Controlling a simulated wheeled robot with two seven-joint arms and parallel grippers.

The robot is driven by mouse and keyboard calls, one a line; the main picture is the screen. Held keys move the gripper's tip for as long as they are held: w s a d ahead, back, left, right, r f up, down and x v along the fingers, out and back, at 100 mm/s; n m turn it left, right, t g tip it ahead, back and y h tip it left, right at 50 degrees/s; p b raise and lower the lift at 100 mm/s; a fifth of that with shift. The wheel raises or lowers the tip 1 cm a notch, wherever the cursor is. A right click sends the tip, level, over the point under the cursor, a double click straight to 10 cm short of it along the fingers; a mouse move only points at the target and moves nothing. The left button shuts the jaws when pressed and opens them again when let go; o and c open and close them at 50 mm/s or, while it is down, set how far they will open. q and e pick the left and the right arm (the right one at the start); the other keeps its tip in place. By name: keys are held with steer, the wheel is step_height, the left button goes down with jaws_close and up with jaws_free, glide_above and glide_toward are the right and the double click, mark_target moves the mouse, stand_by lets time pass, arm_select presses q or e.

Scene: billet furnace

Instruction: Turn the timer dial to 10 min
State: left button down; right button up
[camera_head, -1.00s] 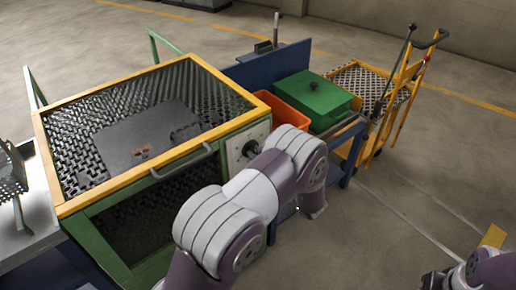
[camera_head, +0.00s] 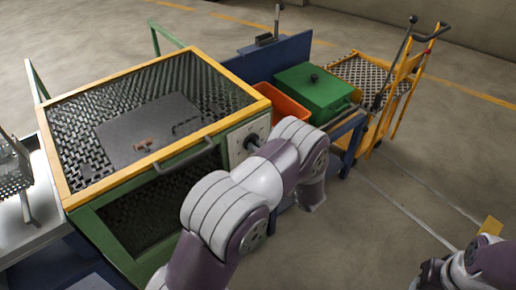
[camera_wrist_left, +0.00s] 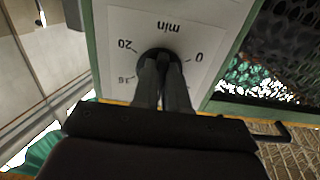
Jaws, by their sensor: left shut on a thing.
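The furnace has a mesh top and a front handle (camera_head: 185,157). Right of it are an orange bin (camera_head: 290,108) and a green lidded box (camera_head: 315,95) on a blue bench. A yellow trolley (camera_head: 405,75) stands beyond.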

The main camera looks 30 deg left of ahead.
arm_select(q)
steer(key=c, duration=1.2)
jaws_free()
steer(key=shift+o, duration=0.2)
steer(key=shift+d, duration=0.1)
steer(key=v, duration=1.2)
steer(key=shift+s+d, duration=0.2)
steer(key=shift+d, duration=0.05)
steer(key=shift+f, duration=0.1)
